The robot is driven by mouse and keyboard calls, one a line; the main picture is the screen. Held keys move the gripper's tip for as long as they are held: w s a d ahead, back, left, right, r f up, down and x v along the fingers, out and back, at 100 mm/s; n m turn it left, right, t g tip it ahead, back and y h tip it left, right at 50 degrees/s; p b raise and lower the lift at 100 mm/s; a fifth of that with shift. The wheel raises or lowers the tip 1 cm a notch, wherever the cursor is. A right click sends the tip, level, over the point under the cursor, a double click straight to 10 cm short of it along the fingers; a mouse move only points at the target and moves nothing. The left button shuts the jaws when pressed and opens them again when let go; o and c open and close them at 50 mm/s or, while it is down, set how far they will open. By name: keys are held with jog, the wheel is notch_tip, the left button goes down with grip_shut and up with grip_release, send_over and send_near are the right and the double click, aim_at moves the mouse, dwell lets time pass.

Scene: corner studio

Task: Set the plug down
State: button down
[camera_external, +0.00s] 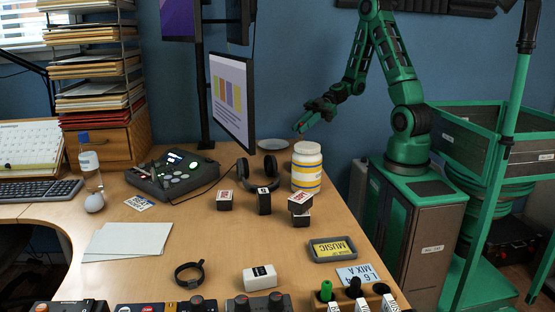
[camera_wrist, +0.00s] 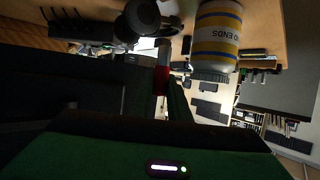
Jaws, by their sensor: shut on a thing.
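My gripper (camera_external: 304,122) is raised above the back right of the desk, over the area behind the white jar. Its fingers point down and to the left. In the wrist view a small red piece, which I take for the plug (camera_wrist: 161,79), shows between the fingertips, and my gripper (camera_wrist: 168,90) is shut on it. Most of the plug is hidden by the fingers, and its full shape cannot be told. In the external view it is too small to make out clearly. It is held clear of the desk top (camera_external: 225,255).
A white jar with yellow and blue bands (camera_external: 307,168) stands close below my gripper. A grey plate (camera_external: 272,145) lies behind it. Headphones (camera_external: 258,184), small boxes (camera_external: 300,203) and a monitor (camera_external: 231,100) are near. Bare desk lies farther forward, around the black ring clamp (camera_external: 189,273).

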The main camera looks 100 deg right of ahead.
jog(key=shift+f, duration=0.85)
jog(key=shift+d+f, duration=0.25)
jog(key=d+f, duration=0.2)
jog(key=d, duration=0.1)
jog(key=w+d+f, duration=0.1)
jog(key=d+f, duration=0.1)
jog(key=d, duration=0.2)
jog(key=d+f, duration=0.2)
jog(key=d, duration=0.2)
jog(key=shift+w+f, duration=0.2)
jog(key=shift+f, duration=2.15)
jog(key=shift+f, duration=0.1)
jog(key=c, duration=1.7)
grip_release()
jog(key=shift+o, duration=0.2)
